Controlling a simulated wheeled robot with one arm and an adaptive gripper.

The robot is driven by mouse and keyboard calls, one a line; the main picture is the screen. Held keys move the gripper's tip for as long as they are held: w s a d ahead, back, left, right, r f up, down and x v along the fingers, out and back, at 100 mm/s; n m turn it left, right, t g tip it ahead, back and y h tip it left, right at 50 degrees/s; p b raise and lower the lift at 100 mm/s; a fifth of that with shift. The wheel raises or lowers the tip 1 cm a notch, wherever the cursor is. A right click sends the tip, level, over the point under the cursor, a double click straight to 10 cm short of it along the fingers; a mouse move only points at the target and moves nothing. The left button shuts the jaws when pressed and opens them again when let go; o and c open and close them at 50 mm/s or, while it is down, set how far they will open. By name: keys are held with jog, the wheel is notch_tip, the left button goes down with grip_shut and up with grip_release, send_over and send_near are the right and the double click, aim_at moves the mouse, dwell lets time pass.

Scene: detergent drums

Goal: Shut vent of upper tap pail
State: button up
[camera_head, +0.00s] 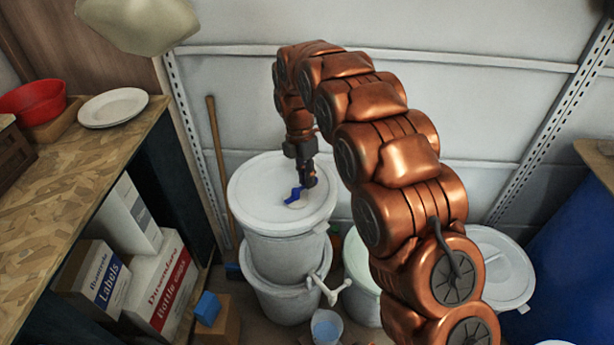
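The upper tap pail (284,243) is a white drum with a white lid, stacked on a similar lower pail (279,299). A small blue vent piece (294,195) sits on the lid, right of its middle. My gripper (309,183) is dark and points down over the lid, just right of the blue vent piece. It looks close to or touching the piece; I cannot tell which. The fingers are small and dark, so their opening is not clear. A white tap (330,289) sticks out at the front right of the stack, near the lower pail.
A wooden bench (70,190) with a red bowl (32,101) and white plate (113,107) stands left, with boxes below. A broom handle (220,170) leans behind the pails. More white pails (500,265) and a blue drum (570,260) are at right.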

jog(key=o, duration=0.3)
jog(key=shift+w+d+f, duration=0.15)
jog(key=shift+w+d, duration=0.15)
jog(key=shift+d, duration=0.15)
jog(key=shift+o, duration=0.2)
jog(key=shift+s+a, duration=0.1)
jog(key=shift+a, duration=0.15)
jog(key=shift+r, duration=0.2)
jog(key=shift+a+r, duration=0.1)
jog(key=shift+r, duration=0.15)
notch_tip(320, 180, up, 11)
jog(key=w+a, duration=0.1)
jog(key=w, duration=0.1)
jog(key=shift+a, duration=0.15)
